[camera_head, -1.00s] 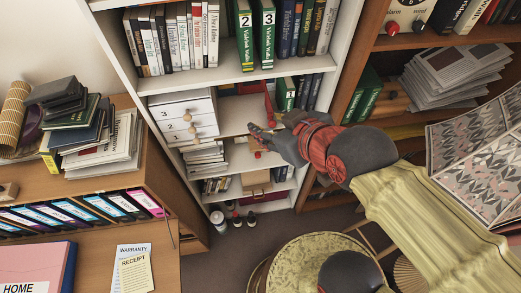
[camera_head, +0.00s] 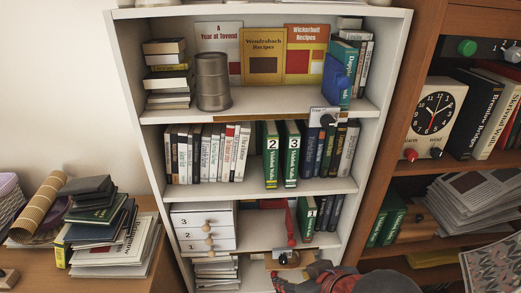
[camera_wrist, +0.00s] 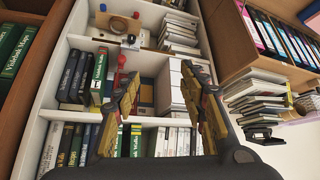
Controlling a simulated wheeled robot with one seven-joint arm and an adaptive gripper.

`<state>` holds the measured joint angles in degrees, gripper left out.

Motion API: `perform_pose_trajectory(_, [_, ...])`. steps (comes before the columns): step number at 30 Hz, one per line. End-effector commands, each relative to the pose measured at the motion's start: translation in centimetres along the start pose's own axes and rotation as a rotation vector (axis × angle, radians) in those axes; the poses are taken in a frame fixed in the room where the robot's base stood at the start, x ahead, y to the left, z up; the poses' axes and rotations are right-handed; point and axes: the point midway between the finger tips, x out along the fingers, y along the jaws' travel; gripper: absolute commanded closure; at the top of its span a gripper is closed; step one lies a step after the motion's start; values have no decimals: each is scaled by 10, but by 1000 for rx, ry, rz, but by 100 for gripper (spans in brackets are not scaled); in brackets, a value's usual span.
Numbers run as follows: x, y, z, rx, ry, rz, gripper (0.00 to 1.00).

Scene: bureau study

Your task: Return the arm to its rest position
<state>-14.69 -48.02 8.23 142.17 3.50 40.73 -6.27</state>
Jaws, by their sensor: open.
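My gripper (camera_wrist: 160,68) is open in the wrist view, its two fingers apart with nothing between them. In the head view my gripper (camera_head: 302,279) and a dark part of my arm show at the bottom edge, in front of the lower shelves of the white bookcase (camera_head: 126,95). Most of the arm is below the picture there. The wrist view looks at the same bookcase (camera_wrist: 84,25) turned over, with the fingers in front of its shelves. I cannot tell how close the fingertips are to the shelf contents.
A white drawer unit (camera_head: 203,228), green books (camera_head: 281,152) and a metal canister (camera_head: 212,80) stand on the shelves. A red item (camera_head: 290,225) is close above the gripper. A brown bookcase (camera_head: 395,100) is at right; a desk (camera_head: 140,270) with stacked papers is at left.

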Motion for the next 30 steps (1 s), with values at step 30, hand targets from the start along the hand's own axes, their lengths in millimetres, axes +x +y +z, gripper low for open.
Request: perform_pose_trajectory(30, [95,74,127,283,-154,174,58])
